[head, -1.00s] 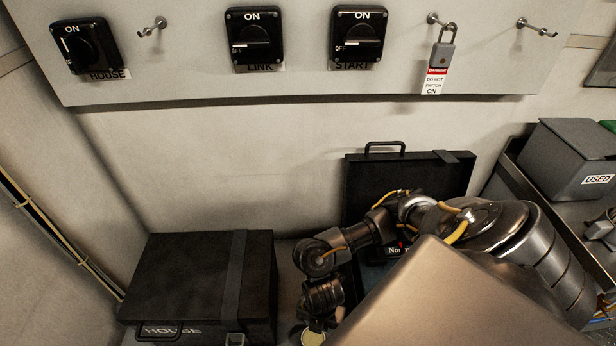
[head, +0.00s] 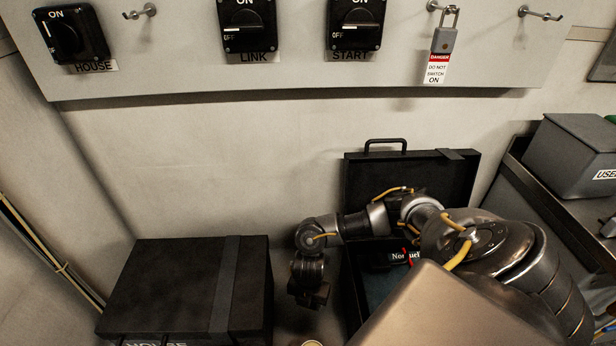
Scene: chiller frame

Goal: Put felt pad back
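I cannot identify a felt pad for certain. A small pale round thing (head: 312,343) is cut off by the bottom edge of the head view, and I cannot tell what it is. My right arm comes in from the right and bends down. Its gripper (head: 310,300) hangs above that round thing, between the two black cases, and its fingers are too dark to read. An open black case (head: 408,178) stands at the back with its lid raised. Part of its teal inside shows, and my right arm hides much of it. My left gripper is out of view.
A closed black case (head: 180,285) marked HOUSE lies at lower left. Wall switches HOUSE (head: 70,35), LINK (head: 246,25) and START (head: 356,25) sit above, beside a hanging padlock with a danger tag (head: 438,68). A grey USED bin (head: 575,150) stands at right.

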